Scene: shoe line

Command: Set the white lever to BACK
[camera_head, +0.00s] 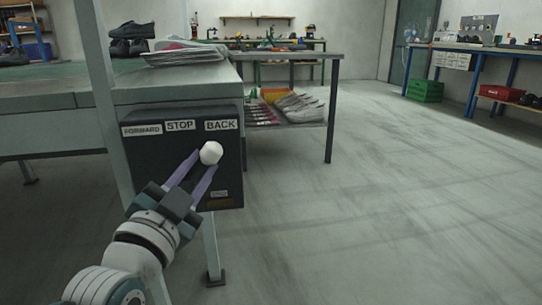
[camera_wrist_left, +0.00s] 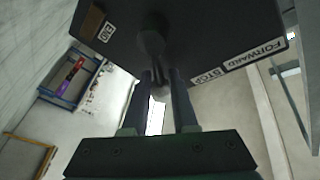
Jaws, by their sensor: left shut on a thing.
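The dark control box (camera_head: 229,184) hangs under the front edge of the workbench, with labels FORWARD, STOP and BACK along its top. The lever's white knob (camera_head: 211,152) stands just below the BACK label (camera_head: 221,125). My left gripper (camera_head: 203,160) reaches up from the lower left, its purple fingers shut on the lever at the knob. The FORWARD and STOP labels also show there; BACK cannot be made out. My right gripper is not in view.
The green-topped workbench (camera_head: 60,82) above the box carries dark shoes and a flat stack. Its metal post (camera_head: 97,60) rises left of the box. A rack (camera_head: 290,108) with shoes stands behind to the right. The floor on the right is clear.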

